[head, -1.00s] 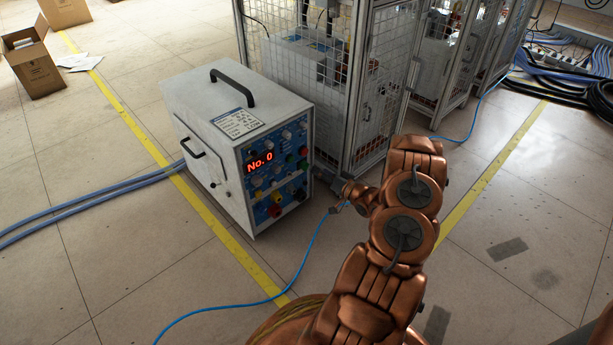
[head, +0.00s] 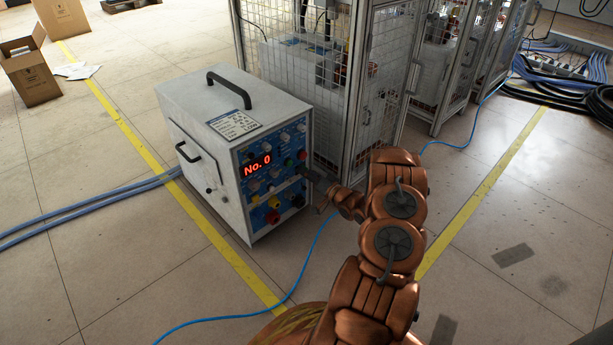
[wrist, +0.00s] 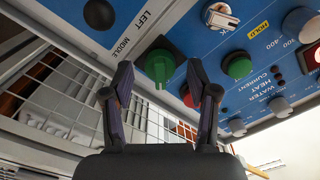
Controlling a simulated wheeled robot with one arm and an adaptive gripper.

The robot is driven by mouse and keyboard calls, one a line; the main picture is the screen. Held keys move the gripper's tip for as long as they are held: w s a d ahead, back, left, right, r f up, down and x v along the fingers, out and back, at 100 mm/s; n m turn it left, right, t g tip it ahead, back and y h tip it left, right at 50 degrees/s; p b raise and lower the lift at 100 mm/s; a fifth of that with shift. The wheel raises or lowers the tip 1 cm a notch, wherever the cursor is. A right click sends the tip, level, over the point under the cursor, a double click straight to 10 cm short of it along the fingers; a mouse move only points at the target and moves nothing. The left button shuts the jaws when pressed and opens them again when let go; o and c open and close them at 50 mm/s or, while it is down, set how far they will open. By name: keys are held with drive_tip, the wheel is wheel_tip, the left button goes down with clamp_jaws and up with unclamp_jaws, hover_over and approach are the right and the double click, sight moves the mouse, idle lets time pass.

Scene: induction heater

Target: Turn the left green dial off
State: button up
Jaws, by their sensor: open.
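The induction heater (head: 222,150) is a white box with a blue front panel and a red "No. 0" display. In the head view, my gripper (head: 314,180) is at the panel's right edge, small and partly hidden.
A wire-mesh cage (head: 345,100) stands close behind and right of the heater.

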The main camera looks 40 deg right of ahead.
drive_tip(key=shift+w, duration=0.1)
drive_tip(key=c, duration=1.1)
drive_tip(key=shift+a, duration=0.1)
clamp_jaws()
